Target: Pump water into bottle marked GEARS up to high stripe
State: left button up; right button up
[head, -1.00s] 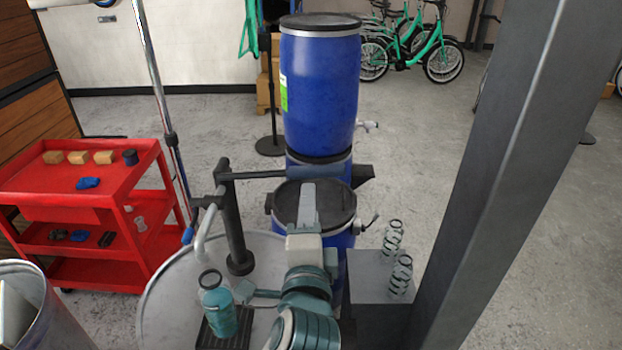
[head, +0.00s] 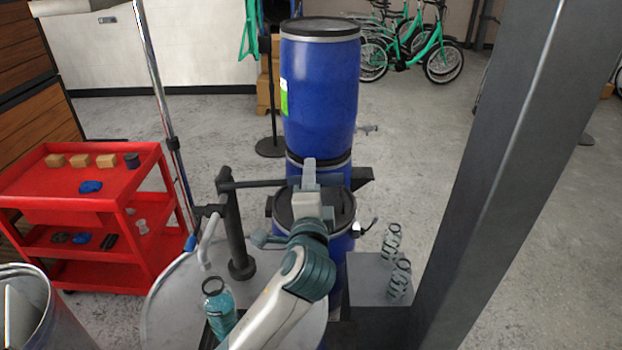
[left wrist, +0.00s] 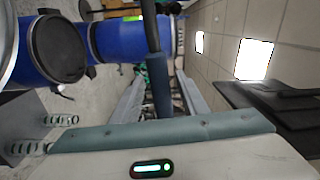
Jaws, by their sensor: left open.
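A black hand pump (head: 236,225) stands on a large grey drum top, with a long black lever (head: 265,184) reaching to the right. Its pale spout (head: 207,240) bends down above a teal, open-topped bottle (head: 219,302) on a dark grate. No GEARS lettering, stripe or water level can be read. My left gripper (head: 310,172) is at the lever, right of the pump column. In the left wrist view, the lever (left wrist: 153,30) runs between the open fingers of my left gripper (left wrist: 158,88); contact cannot be told. My arm hides part of the bottle's surroundings. My right gripper is out of view.
Stacked blue barrels (head: 320,90) stand behind the lever. A red trolley (head: 90,205) with small blocks and a metal bin (head: 40,300) are at left.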

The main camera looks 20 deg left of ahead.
pick_arm(q)
grip_shut()
jog(key=shift+f+m+p, duration=0.3)
jog(key=shift+f+m, duration=0.3)
jog(key=shift+f, duration=0.45)
grip_release()
jog(key=b+v, duration=0.1)
jog(key=v, duration=1.6)
jog(key=shift+s+b, duration=0.25)
jog(key=shift+b, duration=0.05)
